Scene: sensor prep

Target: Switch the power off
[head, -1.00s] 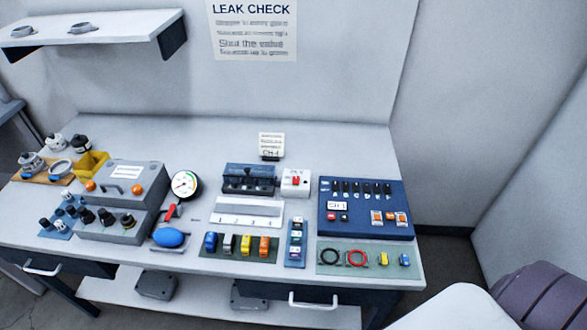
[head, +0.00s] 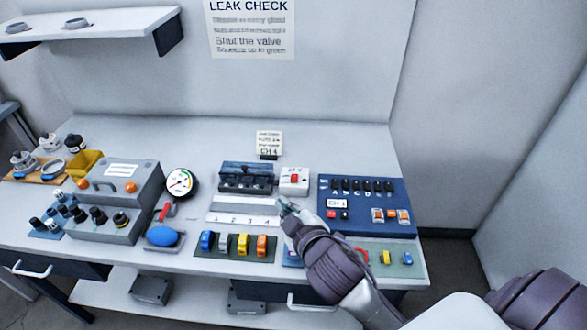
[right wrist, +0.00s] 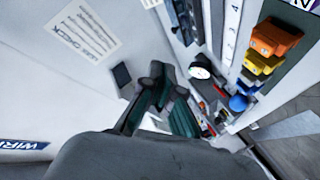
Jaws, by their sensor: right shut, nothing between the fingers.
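A white box with a red rocker switch (head: 294,180) stands near the back of the bench, right of a dark terminal block (head: 247,177). My right gripper (head: 284,204) is just in front of and below the white box in the head view, apart from it as far as I can tell. Its fingers are together and empty. Its dark fingers also show in the right wrist view (right wrist: 165,83). The switch is not clearly visible in the right wrist view. My left gripper is not in view.
A blue panel (head: 325,222) with several black switches stands right of my gripper. A white numbered strip (head: 235,218) and a mat with coloured connectors (head: 228,253) lie to its left. A gauge (head: 181,183), blue bulb (head: 163,236) and grey box (head: 120,189) are farther left.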

